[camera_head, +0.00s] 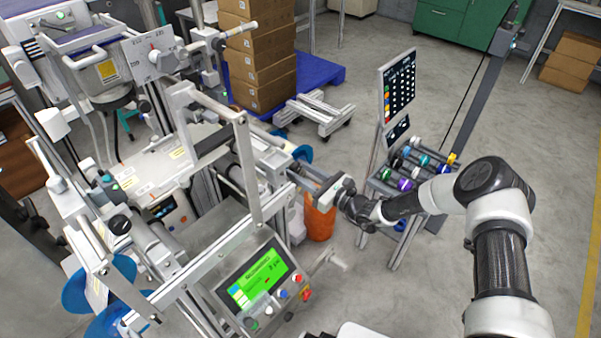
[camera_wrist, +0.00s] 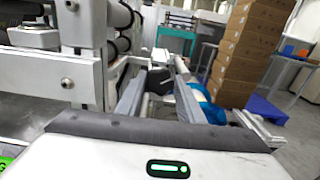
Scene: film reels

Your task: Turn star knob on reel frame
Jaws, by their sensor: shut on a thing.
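The reel frame (camera_head: 250,185) is a tall metal machine frame on the left of the head view, and its near bars fill the left of the wrist view (camera_wrist: 85,75). My gripper (camera_head: 297,170) reaches to the frame's right side from the right. The knob's star shape is too small and too covered to make out. In the head view my fingers and the frame bars hide it.
A lit green control screen (camera_head: 258,278) with buttons sits below the frame. An orange bin (camera_head: 319,222) stands under my gripper. A rack of coloured reels (camera_head: 405,184) and a sign board (camera_head: 398,85) stand to the right. Stacked boxes (camera_head: 262,70) are behind.

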